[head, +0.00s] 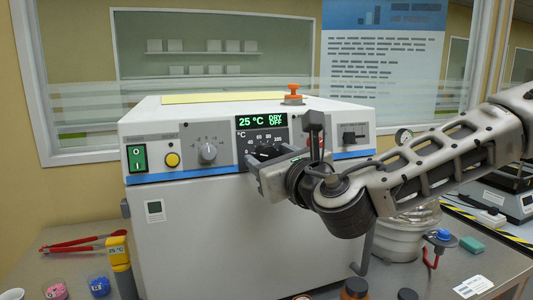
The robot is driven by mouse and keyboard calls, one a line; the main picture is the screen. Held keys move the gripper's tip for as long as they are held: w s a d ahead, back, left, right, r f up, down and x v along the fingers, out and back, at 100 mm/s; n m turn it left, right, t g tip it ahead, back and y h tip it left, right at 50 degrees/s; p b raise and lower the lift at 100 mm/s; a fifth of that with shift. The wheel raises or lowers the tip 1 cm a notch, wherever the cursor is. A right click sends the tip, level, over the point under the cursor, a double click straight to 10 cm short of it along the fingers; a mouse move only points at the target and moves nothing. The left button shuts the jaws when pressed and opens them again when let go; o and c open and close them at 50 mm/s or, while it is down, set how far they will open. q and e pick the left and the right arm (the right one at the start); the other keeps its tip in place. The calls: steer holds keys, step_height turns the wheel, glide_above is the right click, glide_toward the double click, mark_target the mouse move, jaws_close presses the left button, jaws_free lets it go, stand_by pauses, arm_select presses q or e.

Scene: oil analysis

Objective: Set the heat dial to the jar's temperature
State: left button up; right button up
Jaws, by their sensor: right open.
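The white oven-like machine (240,230) stands on the bench, with a green-lit display (262,121) reading 25 °C, DRY, OFF. The heat dial's scale (265,138) shows below the display, marked in °C up to about 100. The dial's knob is mostly hidden behind my right gripper (258,160), which is open at the front panel; I cannot tell whether it touches the knob. Brown jars (354,288) stand at the bottom edge, cut off; which jar the task means is unclear. My left gripper is out of view.
Left of the scale are a grey knob (208,151), a yellow button (172,160) and a green switch (137,158). Red tongs (82,243) and small pots (99,286) lie left; a clear bowl (405,235) stands right.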

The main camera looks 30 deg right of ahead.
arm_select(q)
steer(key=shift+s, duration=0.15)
arm_select(e)
steer(key=shift+c, duration=1.2)
steer(key=c, duration=0.7)
steer(key=m+h+b, duration=0.1)
steer(key=m+b, duration=0.3)
steer(key=m+h+b, duration=0.1)
steer(key=m+b, duration=0.3)
steer(key=m, duration=0.1)
steer(key=m+g+h+b, duration=0.1)
steer(key=m+b, duration=0.3)
steer(key=b, duration=0.1)
steer(key=shift+a+h, duration=0.2)
steer(key=shift+h, duration=0.2)
steer(key=shift+c, duration=0.2)
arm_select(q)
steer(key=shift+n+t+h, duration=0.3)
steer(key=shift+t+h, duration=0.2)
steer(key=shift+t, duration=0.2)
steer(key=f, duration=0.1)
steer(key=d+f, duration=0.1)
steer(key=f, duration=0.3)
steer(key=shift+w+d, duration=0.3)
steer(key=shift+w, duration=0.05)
arm_select(e)
steer(key=shift+m, duration=0.5)
